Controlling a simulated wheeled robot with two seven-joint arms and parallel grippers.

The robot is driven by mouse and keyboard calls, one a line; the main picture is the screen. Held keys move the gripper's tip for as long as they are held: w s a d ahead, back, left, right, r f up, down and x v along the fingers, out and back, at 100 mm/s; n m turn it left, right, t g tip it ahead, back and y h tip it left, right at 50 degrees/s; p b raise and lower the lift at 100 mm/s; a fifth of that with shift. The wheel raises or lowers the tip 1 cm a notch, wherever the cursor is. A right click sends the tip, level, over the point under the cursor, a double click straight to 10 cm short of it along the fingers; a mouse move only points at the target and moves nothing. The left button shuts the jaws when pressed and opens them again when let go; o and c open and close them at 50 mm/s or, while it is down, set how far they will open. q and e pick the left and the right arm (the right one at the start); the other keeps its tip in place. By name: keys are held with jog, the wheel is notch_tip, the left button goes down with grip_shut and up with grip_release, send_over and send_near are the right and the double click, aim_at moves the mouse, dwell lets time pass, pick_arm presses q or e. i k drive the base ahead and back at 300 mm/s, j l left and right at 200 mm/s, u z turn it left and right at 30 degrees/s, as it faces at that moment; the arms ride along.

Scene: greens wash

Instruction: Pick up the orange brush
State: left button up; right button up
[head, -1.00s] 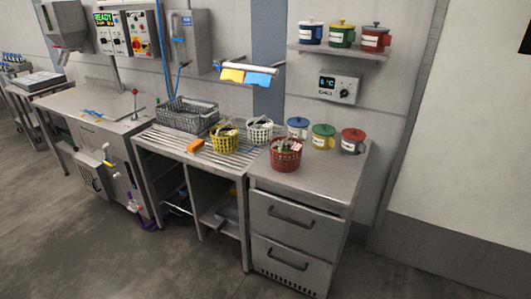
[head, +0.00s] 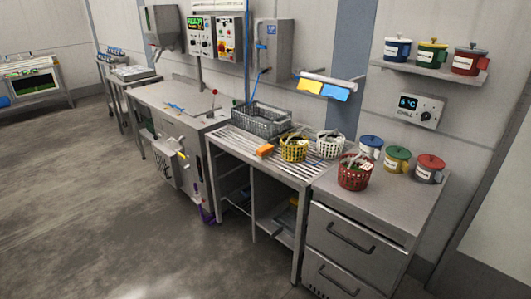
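The orange brush (head: 265,150) is a small orange block-like thing. It lies on the slatted steel draining table (head: 238,144), near its front edge. It sits just left of the yellow basket (head: 293,148) and in front of the grey wire crate (head: 262,121). Its bristles cannot be made out at this distance. Neither of my grippers shows in the head view.
A white basket (head: 330,144) stands on the slatted table. A steel machine (head: 177,121) stands left. The grey floor (head: 130,235) in front is clear.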

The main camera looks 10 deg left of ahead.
aim_at(263, 152)
jog(key=i+j+z, duration=0.2)
jog(key=i+j, duration=0.2)
jog(key=i+j+z, duration=0.2)
jog(key=i+j, duration=0.15)
jog(key=j, duration=0.15)
